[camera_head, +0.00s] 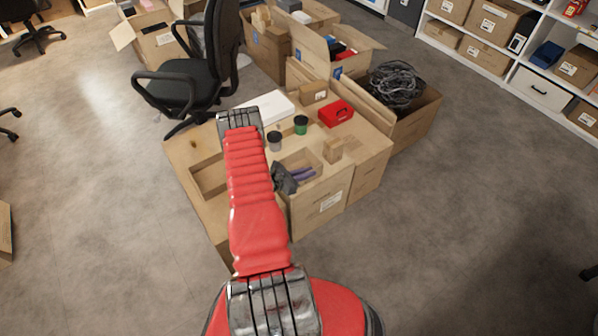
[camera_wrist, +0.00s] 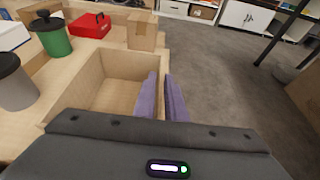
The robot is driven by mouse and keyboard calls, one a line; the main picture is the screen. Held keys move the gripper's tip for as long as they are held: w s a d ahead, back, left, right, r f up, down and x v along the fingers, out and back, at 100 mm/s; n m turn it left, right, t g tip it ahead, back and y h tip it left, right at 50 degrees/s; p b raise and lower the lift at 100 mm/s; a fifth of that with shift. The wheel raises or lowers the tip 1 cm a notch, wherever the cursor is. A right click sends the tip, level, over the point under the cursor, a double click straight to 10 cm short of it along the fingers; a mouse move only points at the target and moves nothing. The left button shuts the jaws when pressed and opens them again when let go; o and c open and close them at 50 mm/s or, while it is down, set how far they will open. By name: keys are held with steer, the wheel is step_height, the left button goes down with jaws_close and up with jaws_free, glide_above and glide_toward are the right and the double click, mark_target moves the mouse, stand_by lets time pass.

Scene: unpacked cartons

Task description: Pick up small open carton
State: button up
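A small open carton, plain brown and empty inside, stands upright on the larger boxes; it shows at left centre in the wrist view (camera_wrist: 108,72) and beside my gripper in the head view (camera_head: 309,157). My gripper, with two purple fingers, is at its right-hand wall in the wrist view (camera_wrist: 162,98) and over its near side in the head view (camera_head: 305,174). The fingers are close together with a narrow gap, and the wall's rim seems to run between them. I cannot tell whether they press on it. The fingers and the gripper body hide the carton's near right corner.
A green cup (camera_head: 301,125), a grey cup (camera_head: 274,141), a red case (camera_head: 336,112) and a small closed box (camera_head: 333,150) stand nearby. Another open box (camera_head: 209,178) lies left of my arm. An office chair (camera_head: 190,80) stands behind.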

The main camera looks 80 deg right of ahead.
jaws_close()
steer(key=shift+r, duration=0.1)
steer(key=shift+r, duration=4.9)
steer(key=shift+w, duration=0.1)
